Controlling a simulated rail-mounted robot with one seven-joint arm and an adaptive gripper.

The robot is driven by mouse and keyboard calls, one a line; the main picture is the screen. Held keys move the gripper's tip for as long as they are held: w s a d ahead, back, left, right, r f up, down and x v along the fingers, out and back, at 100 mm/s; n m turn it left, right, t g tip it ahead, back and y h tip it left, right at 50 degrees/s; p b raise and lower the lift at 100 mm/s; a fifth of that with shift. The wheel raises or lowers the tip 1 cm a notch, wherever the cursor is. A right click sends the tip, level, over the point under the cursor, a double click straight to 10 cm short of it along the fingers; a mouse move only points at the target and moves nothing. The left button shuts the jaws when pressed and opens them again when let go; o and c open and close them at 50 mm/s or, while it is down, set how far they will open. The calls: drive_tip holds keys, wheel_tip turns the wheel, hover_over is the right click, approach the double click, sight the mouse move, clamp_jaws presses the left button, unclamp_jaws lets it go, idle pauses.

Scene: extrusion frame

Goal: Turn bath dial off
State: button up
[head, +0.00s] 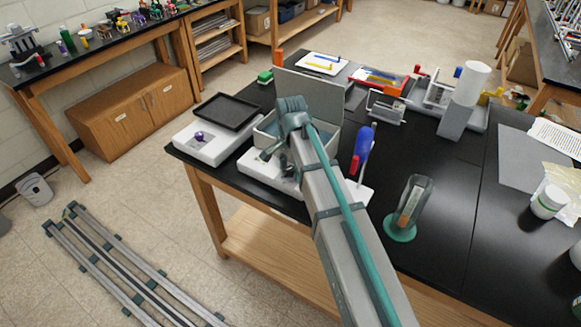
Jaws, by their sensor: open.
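A bath-like box (267,130) with pale walls stands near the table's left end, its grey lid (308,95) raised at the back. Its white front part (255,166) slopes toward the near edge. My gripper (264,155) is small and dark in the head view, open, and close over this front part. The gripper and my arm cover much of it, so I cannot make out the bath dial there. I cannot tell whether the fingers touch anything.
A blue-handled tool (365,139) and a clear holder on a green base (400,229) stand right of my arm. The black tabletop (460,180) is partly clear.

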clamp_jaws()
idle(0.3)
drive_tip(key=shift+n, duration=0.3)
drive_tip(key=n, duration=1.1)
drive_tip(key=shift+d+p, duration=0.1)
drive_tip(key=shift+p, duration=0.25)
drive_tip(key=n, duration=0.6)
drive_tip(key=shift+n, duration=0.4)
drive_tip(key=n, duration=0.5)
drive_tip(key=shift+w+d+n, duration=0.1)
drive_tip(key=shift+w+n, duration=0.05)
drive_tip(key=shift+n, duration=0.15)
